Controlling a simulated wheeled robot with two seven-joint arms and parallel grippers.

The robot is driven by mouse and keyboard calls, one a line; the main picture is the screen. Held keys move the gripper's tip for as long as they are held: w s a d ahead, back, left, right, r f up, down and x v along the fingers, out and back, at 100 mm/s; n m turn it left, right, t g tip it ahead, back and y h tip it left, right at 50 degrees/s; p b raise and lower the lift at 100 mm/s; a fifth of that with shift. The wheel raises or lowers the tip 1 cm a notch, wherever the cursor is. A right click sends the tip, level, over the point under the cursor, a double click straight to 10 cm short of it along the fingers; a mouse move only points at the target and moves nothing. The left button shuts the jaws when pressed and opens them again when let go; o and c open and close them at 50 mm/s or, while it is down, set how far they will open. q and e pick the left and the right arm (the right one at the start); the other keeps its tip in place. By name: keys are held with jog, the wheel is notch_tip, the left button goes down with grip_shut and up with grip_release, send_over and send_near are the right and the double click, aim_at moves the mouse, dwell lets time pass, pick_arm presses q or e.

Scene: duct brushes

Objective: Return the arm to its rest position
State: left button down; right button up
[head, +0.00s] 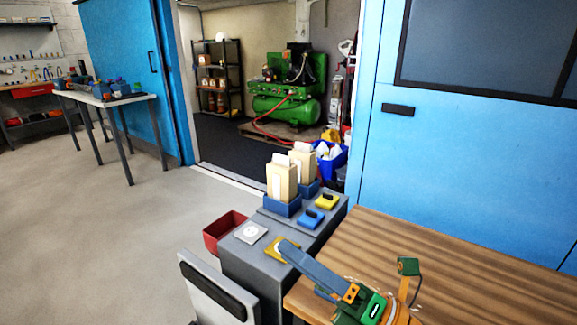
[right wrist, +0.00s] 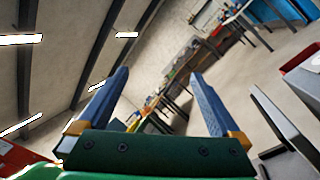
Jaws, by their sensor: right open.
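My right gripper (head: 292,262) is at the lower right of the head view, above the edge between the grey cabinet (head: 245,268) and the wooden table (head: 480,255). One long blue-grey finger crosses in front of a yellow square pad (head: 272,249) on the cabinet and partly hides it. In the right wrist view, the gripper (right wrist: 160,78) has its two blue fingers wide apart with nothing between them. The wrist camera looks tilted across the room. My left gripper is not in view.
Two beige boxes (head: 282,182) stand in blue holders on the cabinet. A yellow block (head: 327,201), a blue block (head: 311,218) and a white square pad (head: 251,232) lie nearby. A red bin (head: 224,230) is beside the cabinet. The visible tabletop is mostly clear.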

jog(key=w+d+m+t+h, duration=0.4)
jog(key=d+m+t+h, duration=0.4)
jog(key=m, duration=0.5)
jog(key=d+f+m+g+h, duration=0.2)
jog(key=d+f+m+h, duration=0.7)
jog(key=f+m+h, duration=0.55)
jog(key=s+a+f+m+g+y, duration=0.2)
jog(key=s+f+m+g+y, duration=0.35)
jog(key=s+f+g, duration=1.15)
jog(key=s+f+m+t+h, duration=0.1)
jog(key=s+f, duration=0.2)
jog(key=f, duration=0.6)
jog(key=s+f+t+h, duration=0.1)
jog(key=s+f, duration=0.2)
jog(key=f, duration=0.6)
jog(key=s+d+f, duration=0.2)
jog(key=s+f, duration=0.7)
jog(key=s, duration=0.1)
notch_tip(320, 180, up, 13)
jog(key=s+g+p, duration=0.1)
jog(key=p, duration=1.3)
jog(key=shift+s+d+r, duration=0.2)
jog(key=shift+s+d, duration=0.1)
jog(key=shift+s, duration=0.1)
